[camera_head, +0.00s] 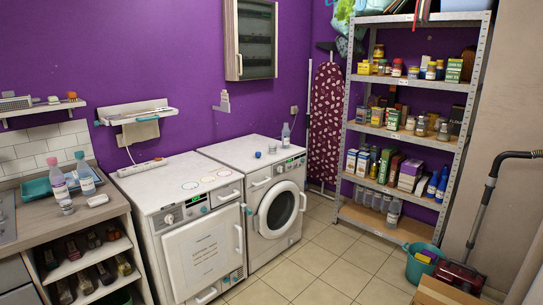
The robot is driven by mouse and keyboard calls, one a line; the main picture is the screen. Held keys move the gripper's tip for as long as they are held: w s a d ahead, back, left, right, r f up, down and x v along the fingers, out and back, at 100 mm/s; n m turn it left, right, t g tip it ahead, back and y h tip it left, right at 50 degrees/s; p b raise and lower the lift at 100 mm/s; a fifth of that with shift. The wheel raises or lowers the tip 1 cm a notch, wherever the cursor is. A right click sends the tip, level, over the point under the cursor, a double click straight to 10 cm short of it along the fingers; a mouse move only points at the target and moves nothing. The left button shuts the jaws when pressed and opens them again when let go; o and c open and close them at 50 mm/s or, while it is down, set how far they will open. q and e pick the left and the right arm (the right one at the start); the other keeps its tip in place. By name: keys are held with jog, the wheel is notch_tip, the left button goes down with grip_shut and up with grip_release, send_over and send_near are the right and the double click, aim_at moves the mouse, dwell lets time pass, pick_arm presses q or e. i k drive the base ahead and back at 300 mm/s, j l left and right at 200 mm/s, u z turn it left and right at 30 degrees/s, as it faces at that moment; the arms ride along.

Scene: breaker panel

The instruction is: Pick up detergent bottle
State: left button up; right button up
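Neither of my grippers is in view. Several bottles could be the detergent bottle; the labels are too small to read. A small clear bottle (285,136) stands at the back of the washing machine (276,208). Blue bottles (437,186) stand on a rack shelf at the right. Pale bottles, one of them at the right end (393,212), stand on the lowest shelf.
A metal rack (463,140) holds many boxes and jars. A teal bucket (418,266), red vacuum cleaner (459,275) and cardboard box (440,293) stand at lower right. The tiled floor (318,260) is clear in front.

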aim_at(286, 131)
jog(key=i+l+u, duration=0.1)
jog(key=i, duration=0.45)
jog(key=i+l+u, duration=0.1)
jog(key=i+l, duration=0.25)
jog(key=i, duration=0.25)
jog(key=i+l+u, duration=0.15)
jog(key=i+l, duration=0.15)
jog(key=i, duration=0.25)
jog(key=i+l+u, duration=0.1)
jog(key=i+l, duration=0.25)
jog(key=i, duration=0.2)
